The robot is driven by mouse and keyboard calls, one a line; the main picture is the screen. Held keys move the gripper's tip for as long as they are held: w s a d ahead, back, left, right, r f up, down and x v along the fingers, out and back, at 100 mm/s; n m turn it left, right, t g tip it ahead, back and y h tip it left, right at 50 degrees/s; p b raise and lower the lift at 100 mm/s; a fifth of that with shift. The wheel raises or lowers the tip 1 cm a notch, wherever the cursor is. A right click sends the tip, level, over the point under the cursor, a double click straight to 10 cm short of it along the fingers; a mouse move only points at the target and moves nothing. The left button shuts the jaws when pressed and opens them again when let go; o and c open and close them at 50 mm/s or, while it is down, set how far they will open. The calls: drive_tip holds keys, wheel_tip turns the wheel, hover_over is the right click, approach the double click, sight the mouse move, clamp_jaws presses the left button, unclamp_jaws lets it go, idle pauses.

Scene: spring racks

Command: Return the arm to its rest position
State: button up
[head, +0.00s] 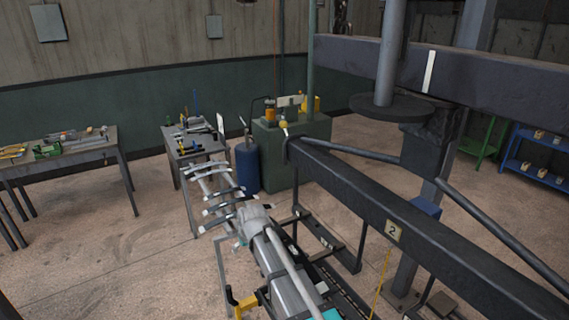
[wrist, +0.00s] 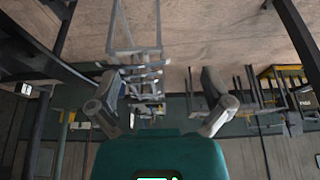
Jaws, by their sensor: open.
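My arm (head: 285,275) reaches forward from the bottom of the head view, with its grey wrist end (head: 255,217) close to a metal rack of curved leaf springs (head: 215,195). I cannot tell from this view whether they touch. My gripper's fingers are not clear in the head view. In the wrist view my gripper (wrist: 160,88) has its two grey fingers spread wide, with nothing held between them. The rack (wrist: 135,45) shows beyond the fingers, and its lower bars appear between them.
A blue cylinder (head: 247,168) and a green cabinet (head: 300,145) stand beyond the rack. Workbenches (head: 70,148) stand at left. Open floor (head: 110,265) lies left of the arm.

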drive_tip(key=s+d+m, duration=0.1)
drive_tip(key=d, duration=0.6)
drive_tip(key=s+d+m+h, duration=0.1)
drive_tip(key=s+d, duration=0.1)
drive_tip(key=d, duration=0.4)
drive_tip(key=s+d+m+g, duration=0.1)
drive_tip(key=d, duration=0.6)
drive_tip(key=shift+s+d+f+m+h, duration=0.3)
drive_tip(key=shift+s+f, duration=0.05)
drive_tip(key=shift+f, duration=0.05)
drive_tip(key=s+d+m+g, duration=0.1)
drive_tip(key=s+d+m, duration=0.1)
drive_tip(key=s+d, duration=0.45)
drive_tip(key=s+d+m+g, duration=0.1)
drive_tip(key=s+d, duration=0.2)
drive_tip(key=d, duration=0.6)
wheel_tip(320, 180, down, 19)
drive_tip(key=s+b, duration=0.2)
drive_tip(key=b, duration=1.6)
drive_tip(key=shift+s+r+h, duration=0.2)
drive_tip(key=shift+h, duration=0.2)
